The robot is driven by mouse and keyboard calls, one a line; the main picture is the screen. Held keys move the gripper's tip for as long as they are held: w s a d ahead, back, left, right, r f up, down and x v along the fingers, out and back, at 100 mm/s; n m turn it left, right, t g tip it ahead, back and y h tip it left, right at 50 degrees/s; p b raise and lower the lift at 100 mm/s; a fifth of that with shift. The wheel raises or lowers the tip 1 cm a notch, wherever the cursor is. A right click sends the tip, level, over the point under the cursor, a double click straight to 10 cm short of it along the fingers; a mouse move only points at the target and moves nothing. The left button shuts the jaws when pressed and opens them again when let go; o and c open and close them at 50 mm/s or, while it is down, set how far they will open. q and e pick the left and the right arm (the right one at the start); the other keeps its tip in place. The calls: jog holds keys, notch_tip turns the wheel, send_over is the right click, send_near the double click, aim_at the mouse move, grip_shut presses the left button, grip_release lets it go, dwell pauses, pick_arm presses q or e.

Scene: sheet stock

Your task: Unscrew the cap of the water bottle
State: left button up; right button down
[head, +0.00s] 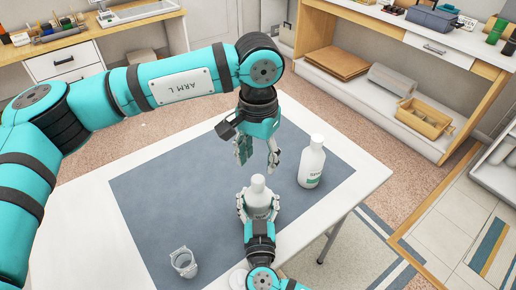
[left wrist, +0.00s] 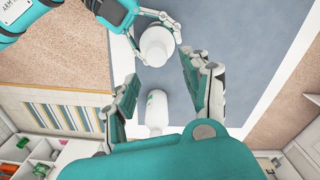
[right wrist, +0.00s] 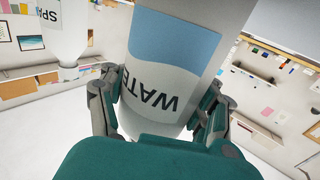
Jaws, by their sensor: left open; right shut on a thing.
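The white water bottle (head: 258,208), with a white cap (head: 258,182), stands upright near the front of the blue-grey mat. My right gripper (head: 257,205) is shut around its body. The right wrist view shows the bottle's blue and white label (right wrist: 172,65) between the fingers. My left gripper (head: 258,158) is open and empty, pointing down above and behind the cap, apart from it. The left wrist view shows the white bottle top (left wrist: 156,45) beyond the open fingers (left wrist: 160,90). Whether the cap is loose cannot be told.
A second white bottle (head: 311,163) stands on the mat to the right. The mat (head: 165,190) lies on a white table (head: 85,225) and is free at left. A shelf bench (head: 385,95) stands behind at right.

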aim_at(258, 176)
pick_arm(q)
notch_tip(258, 176, down, 6)
jog(key=shift+r, duration=0.1)
dwell(0.4)
